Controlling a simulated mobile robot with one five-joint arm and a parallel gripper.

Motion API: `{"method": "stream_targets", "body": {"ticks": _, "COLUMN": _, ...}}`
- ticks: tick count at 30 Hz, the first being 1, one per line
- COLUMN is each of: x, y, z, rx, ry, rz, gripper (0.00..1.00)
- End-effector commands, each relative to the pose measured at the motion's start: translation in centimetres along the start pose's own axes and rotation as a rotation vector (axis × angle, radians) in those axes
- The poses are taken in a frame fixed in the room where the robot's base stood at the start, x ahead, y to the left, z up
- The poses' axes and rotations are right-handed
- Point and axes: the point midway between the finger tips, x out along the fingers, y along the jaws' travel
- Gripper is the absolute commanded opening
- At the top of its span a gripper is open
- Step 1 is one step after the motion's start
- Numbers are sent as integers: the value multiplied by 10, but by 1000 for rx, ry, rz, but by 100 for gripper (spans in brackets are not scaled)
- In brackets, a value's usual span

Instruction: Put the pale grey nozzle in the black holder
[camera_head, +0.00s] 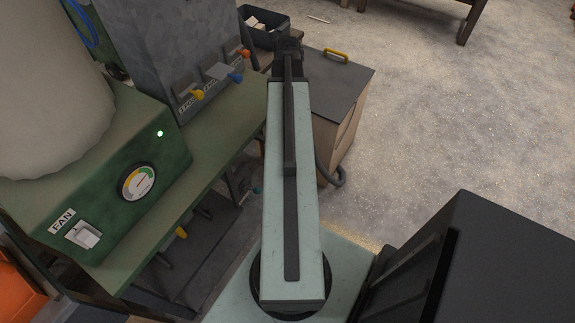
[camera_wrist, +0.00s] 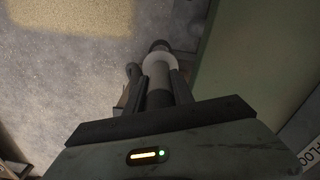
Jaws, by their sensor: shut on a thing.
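In the wrist view my gripper (camera_wrist: 160,78) is shut on the pale grey nozzle (camera_wrist: 157,67). The nozzle is a tube with a wide pale collar and a darker end pointing away from me. The two dark fingers lie along its sides. In the head view my gripper (camera_head: 288,48) is at the far end of my arm, over the far edge of the green bench. The nozzle is hidden there behind the arm and gripper. I cannot make out the black holder for certain in either view.
The green bench (camera_head: 197,158) carries a grey panel with coloured levers (camera_head: 208,82) and a fan control box (camera_head: 150,150). A dark-topped cabinet with a yellow handle (camera_head: 345,80) stands right of my gripper. A black bin (camera_head: 265,38) is behind it. Open floor (camera_head: 455,120) lies right.

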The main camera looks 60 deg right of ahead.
Motion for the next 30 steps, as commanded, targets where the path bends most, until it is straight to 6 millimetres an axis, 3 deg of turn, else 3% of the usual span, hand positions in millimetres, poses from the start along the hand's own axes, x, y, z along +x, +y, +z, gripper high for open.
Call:
{"method": "stream_targets", "body": {"ticks": 5, "x": 3, "y": -2, "z": 1, "rx": -12, "ry": 0, "rz": 0, "gripper": 0}}
{"method": "stream_targets", "body": {"ticks": 15, "x": 66, "y": -1, "z": 1, "rx": -9, "ry": 0, "rz": 0, "gripper": 0}}
{"method": "stream_targets", "body": {"ticks": 21, "x": 68, "y": -1, "z": 1, "rx": -8, "ry": 0, "rz": 0, "gripper": 0}}
{"method": "stream_targets", "body": {"ticks": 27, "x": 101, "y": -1, "z": 1, "rx": -8, "ry": 0, "rz": 0, "gripper": 0}}
{"method": "stream_targets", "body": {"ticks": 30, "x": 105, "y": -1, "z": 1, "rx": -7, "ry": 0, "rz": 0, "gripper": 0}}
